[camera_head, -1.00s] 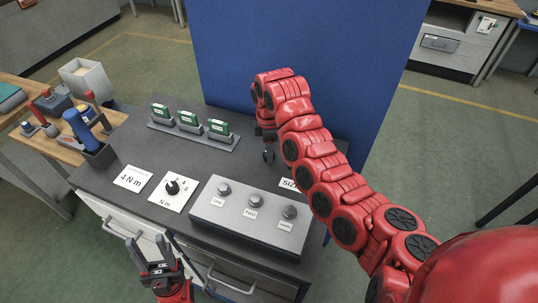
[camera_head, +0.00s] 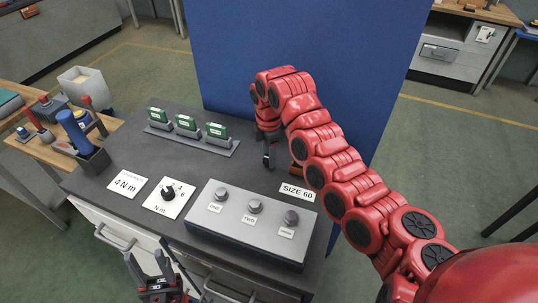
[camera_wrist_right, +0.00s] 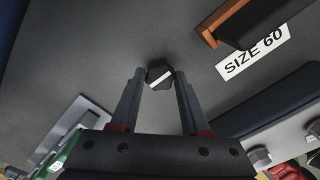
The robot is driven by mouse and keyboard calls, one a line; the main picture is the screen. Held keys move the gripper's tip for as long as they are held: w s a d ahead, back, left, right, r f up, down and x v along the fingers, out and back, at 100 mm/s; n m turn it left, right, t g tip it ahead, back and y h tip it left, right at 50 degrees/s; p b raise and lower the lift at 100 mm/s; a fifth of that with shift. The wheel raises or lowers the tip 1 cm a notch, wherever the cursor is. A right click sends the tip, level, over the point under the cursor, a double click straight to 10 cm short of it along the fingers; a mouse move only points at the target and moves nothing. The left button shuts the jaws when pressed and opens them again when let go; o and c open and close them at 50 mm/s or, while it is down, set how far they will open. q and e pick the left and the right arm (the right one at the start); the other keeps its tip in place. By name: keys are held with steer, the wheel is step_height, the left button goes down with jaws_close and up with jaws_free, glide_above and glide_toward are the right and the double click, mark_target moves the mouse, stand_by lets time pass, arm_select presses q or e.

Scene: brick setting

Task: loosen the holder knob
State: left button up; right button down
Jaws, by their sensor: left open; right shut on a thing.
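A dark knob (camera_wrist_right: 159,76) with a white mark across its face shows in the right wrist view, between my right fingertips. My right gripper (camera_wrist_right: 158,88) is shut on it, one finger at each side. In the head view my right gripper (camera_head: 268,160) points down at the dark tabletop, behind the three-knob box, and the knob is not clear there. My left gripper (camera_head: 150,268) is open and empty at the table's front edge, over the drawers.
A grey box (camera_head: 246,232) with three knobs stands at the front. A "SIZE 60" label (camera_head: 298,192) lies beside a brown-orange object (camera_wrist_right: 222,22), partly behind my arm. A dial plate (camera_head: 180,205) and a "4 N m" card (camera_head: 127,185) lie left. Green cards (camera_head: 185,122) stand in a rack.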

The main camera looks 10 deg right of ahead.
steer(key=shift+c, duration=1.9)
jaws_free()
steer(key=shift+r, duration=0.1)
step_height(320, 180, up, 17)
steer(key=p, duration=0.3)
steer(key=shift+p, duration=0.35)
steer(key=shift+r, duration=0.1)
